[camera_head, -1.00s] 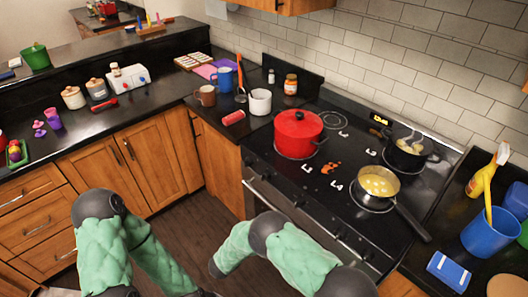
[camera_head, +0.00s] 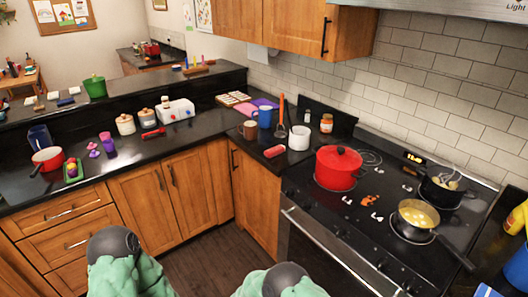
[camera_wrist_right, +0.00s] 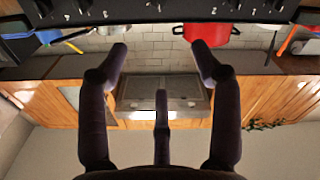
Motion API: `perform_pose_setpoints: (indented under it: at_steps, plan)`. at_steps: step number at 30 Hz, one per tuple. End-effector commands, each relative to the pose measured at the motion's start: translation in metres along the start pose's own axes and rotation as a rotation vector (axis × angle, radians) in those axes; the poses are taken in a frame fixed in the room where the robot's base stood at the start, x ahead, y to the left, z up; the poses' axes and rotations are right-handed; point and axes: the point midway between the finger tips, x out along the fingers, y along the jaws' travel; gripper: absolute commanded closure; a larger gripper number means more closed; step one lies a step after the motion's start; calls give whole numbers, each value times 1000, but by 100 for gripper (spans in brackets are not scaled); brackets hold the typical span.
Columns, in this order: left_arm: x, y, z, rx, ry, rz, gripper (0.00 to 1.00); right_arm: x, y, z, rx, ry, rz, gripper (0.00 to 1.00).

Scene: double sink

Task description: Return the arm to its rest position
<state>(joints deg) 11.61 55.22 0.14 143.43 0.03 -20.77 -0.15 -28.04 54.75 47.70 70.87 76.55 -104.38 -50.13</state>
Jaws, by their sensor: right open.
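Both my green-sleeved arms show only as upper links at the bottom edge of the head view. Neither gripper shows there. In the right wrist view my right gripper (camera_wrist_right: 160,52) is open, its dark fingers spread with nothing between them. That view is upside down, with the stove at its top. A red lidded pot (camera_head: 339,166) stands on the stove (camera_head: 350,215). It also shows beyond the right fingertip in the wrist view (camera_wrist_right: 216,34). My left gripper is out of view.
A pan of yellow food (camera_head: 417,214) and a dark pot (camera_head: 441,188) stand on the stove's right side. A white pot (camera_head: 300,137) and mugs (camera_head: 265,117) are on the corner counter. Wooden cabinets (camera_head: 140,200) line the left. Dark floor (camera_head: 212,258) lies clear between the counters.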

Motion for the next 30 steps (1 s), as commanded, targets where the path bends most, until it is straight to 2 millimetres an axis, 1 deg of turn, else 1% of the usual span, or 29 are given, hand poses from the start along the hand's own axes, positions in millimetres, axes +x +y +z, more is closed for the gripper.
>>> perform_pose_setpoints:
  at_steps: [2,11,16,20,23,26,27,29,30]
  plan:
    - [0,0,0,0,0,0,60,1,0,0,1,-1,-2,35]
    - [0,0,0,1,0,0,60,24,-21,18,50,-49,-151,35]
    - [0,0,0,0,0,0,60,37,-35,34,85,-103,-271,35]
    - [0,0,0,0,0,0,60,45,-47,53,115,-170,-388,35]
    - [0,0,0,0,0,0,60,47,-54,75,140,-254,-506,35]
    - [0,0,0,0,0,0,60,42,-57,105,165,-383,-651,35]
    - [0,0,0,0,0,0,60,36,-56,118,174,-445,-710,35]
    - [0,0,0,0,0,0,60,24,-51,138,183,-545,-794,35]
    - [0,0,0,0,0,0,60,15,-46,151,186,-615,-847,35]
